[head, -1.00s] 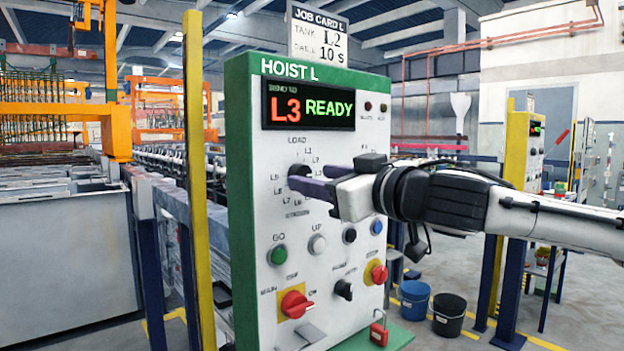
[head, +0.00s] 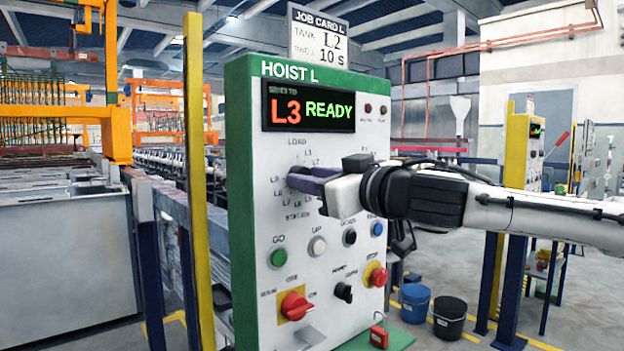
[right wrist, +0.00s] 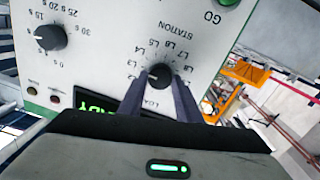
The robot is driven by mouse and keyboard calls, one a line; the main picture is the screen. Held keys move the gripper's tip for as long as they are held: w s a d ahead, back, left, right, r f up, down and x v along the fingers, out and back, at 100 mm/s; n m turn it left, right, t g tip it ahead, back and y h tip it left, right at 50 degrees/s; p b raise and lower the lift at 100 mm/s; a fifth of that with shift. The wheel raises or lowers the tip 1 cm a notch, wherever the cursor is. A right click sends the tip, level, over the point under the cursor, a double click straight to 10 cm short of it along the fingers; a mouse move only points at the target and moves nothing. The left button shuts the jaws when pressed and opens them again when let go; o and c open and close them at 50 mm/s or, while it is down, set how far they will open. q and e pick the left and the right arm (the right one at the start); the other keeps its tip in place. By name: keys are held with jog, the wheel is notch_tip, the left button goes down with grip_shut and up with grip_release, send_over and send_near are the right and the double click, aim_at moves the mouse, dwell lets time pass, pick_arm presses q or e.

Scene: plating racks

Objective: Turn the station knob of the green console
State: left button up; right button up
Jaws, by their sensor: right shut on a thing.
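The green-framed console (head: 240,90) labelled HOIST L stands in the middle of the head view. Its display (head: 308,108) reads L3 READY. The black station knob (right wrist: 160,70) sits inside a ring of L labels in the right wrist view; in the head view the fingers mostly hide it. My right gripper (head: 303,180) comes in from the right with its purple-grey fingers shut on the knob. In the right wrist view its fingertips (right wrist: 161,77) lie on both sides of the knob. I cannot read the knob's pointer. My left gripper is not in view.
A job card (head: 318,35) above the console reads tank L2, 10 s. Below the knob are a green GO button (head: 278,257), a red rotary switch (head: 295,305) and a red stop button (head: 379,277). A yellow post (head: 195,150) stands left of the console.

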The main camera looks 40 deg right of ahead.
jog(key=shift+n, duration=0.3)
jog(key=n, duration=0.9)
jog(key=n+y+p, duration=0.1)
jog(key=n, duration=0.8)
jog(key=shift+d+f+t, duration=0.1)
jog(key=shift+f+t, duration=0.05)
jog(key=shift+t, duration=0.25)
jog(key=o, duration=1)
jog(key=shift+o, duration=0.2)
jog(key=shift+s, duration=0.1)
